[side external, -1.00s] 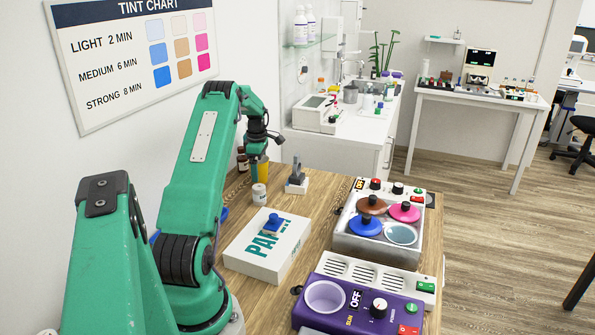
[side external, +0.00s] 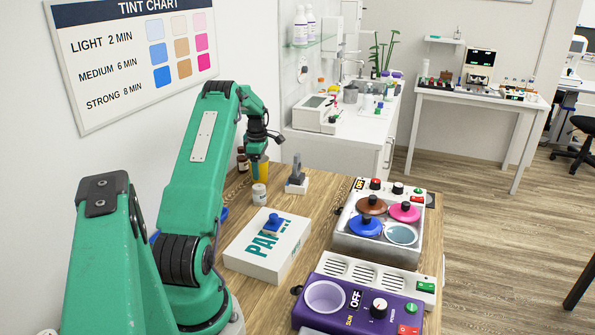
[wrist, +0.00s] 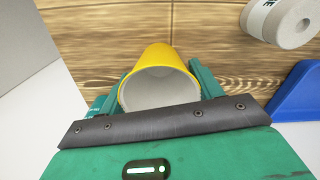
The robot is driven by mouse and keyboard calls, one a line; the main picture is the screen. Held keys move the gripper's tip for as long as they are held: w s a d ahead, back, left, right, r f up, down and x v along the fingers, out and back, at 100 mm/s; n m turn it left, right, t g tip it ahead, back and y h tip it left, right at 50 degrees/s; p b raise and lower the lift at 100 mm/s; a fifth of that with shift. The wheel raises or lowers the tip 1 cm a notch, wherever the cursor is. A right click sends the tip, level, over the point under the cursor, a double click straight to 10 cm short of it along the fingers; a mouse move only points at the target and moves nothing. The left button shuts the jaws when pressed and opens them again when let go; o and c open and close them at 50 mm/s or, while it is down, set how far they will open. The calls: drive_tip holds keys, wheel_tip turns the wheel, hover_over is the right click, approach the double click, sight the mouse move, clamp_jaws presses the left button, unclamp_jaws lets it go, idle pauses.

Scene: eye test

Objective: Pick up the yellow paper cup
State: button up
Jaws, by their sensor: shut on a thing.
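The yellow paper cup (side external: 264,172) is at the far left part of the wooden table, partly hidden behind my gripper (side external: 257,160). In the wrist view the cup (wrist: 157,56) shows its yellow outside and pale, empty inside, with its open mouth toward the camera. My gripper's green fingers lie on both sides of it, and the gripper is shut on the cup. I cannot tell whether the cup's base touches the table.
A small white jar (side external: 259,194) stands close in front of the cup. Brown bottles (side external: 242,160) are behind it at left, and a grey device (side external: 297,178) stands to its right. A white box (side external: 262,252), a warmer with coloured lids (side external: 378,247) and a purple heater (side external: 345,318) are nearer.

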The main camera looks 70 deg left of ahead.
wheel_tip(320, 180, up, 10)
idle(0.6)
idle(0.4)
